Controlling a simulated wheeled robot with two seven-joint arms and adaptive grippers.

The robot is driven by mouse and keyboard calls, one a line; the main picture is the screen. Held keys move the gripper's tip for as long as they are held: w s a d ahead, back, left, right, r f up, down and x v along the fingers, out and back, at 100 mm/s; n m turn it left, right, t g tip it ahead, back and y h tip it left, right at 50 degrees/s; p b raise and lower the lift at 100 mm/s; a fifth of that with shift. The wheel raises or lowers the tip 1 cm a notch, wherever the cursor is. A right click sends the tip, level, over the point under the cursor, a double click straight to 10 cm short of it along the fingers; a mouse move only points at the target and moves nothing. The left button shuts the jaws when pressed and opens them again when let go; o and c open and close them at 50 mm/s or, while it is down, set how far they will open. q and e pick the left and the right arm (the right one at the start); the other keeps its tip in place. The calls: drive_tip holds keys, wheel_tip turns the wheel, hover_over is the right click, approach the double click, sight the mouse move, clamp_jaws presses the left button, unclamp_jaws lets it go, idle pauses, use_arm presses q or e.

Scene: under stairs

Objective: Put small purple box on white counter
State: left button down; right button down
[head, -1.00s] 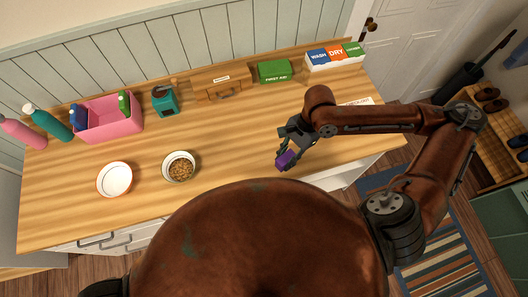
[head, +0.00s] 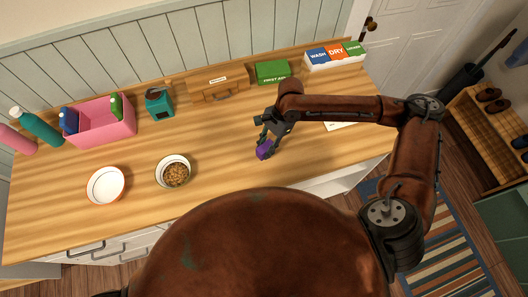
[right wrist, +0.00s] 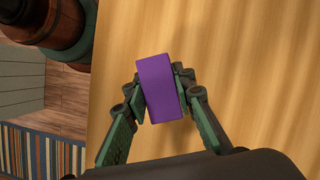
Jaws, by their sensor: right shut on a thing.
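The small purple box (head: 264,149) is held in my right gripper (head: 268,141), over the middle of the counter. In the right wrist view the purple box (right wrist: 159,87) sits between the two fingers of the right gripper (right wrist: 158,92), which touch its sides. The counter (head: 225,190) has a wood-striped top and white drawer fronts. I cannot tell whether the box touches the counter top or is a little above it. My left gripper is not in view.
A food bowl (head: 176,174) and an empty white bowl (head: 106,186) stand left of the gripper. A pink bin (head: 105,128), teal device (head: 159,103), wooden case (head: 222,87), green first aid box (head: 272,72) and wash/dry box (head: 334,57) line the back. The counter's middle is clear.

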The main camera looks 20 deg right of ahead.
sight(265, 152)
wheel_tip(265, 152, down, 3)
drive_tip(key=shift+w+f, duration=0.1)
drive_tip(key=c, duration=1.6)
unclamp_jaws()
drive_tip(key=v, duration=1.2)
drive_tip(key=shift+p, duration=0.35)
drive_tip(key=shift+a, duration=0.1)
